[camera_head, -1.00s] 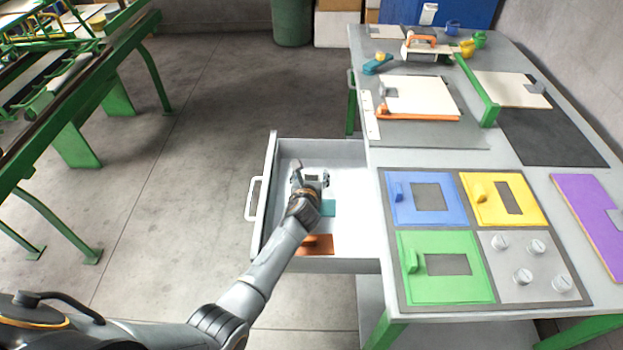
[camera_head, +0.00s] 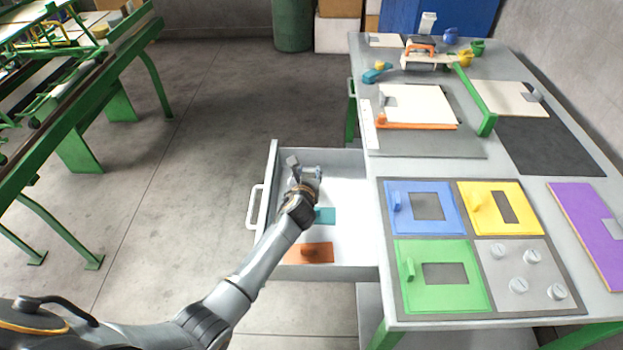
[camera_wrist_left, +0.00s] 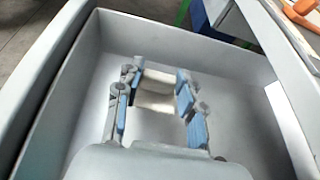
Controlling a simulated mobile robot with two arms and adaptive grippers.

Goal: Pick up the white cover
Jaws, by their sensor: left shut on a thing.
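My left gripper (camera_head: 305,169) is inside the open drawer (camera_head: 345,180), toward its far left part. In the left wrist view its blue-padded fingers (camera_wrist_left: 157,80) stand on both sides of a pale, cream-white piece, the white cover (camera_wrist_left: 155,92), and are shut on it. In the head view the hand hides most of this cover. I cannot tell whether it touches the drawer floor. A teal piece (camera_head: 325,215) and an orange-brown cover (camera_head: 309,253) lie in the drawer nearer to me. My right gripper is not in view.
The drawer's white handle (camera_head: 254,207) is on its left side. The table (camera_head: 362,220) on the right carries blue (camera_head: 408,222), yellow (camera_head: 478,220) and green (camera_head: 422,290) covers on a grey panel with several knobs. A green-framed conveyor (camera_head: 110,105) stands far left. The floor between is clear.

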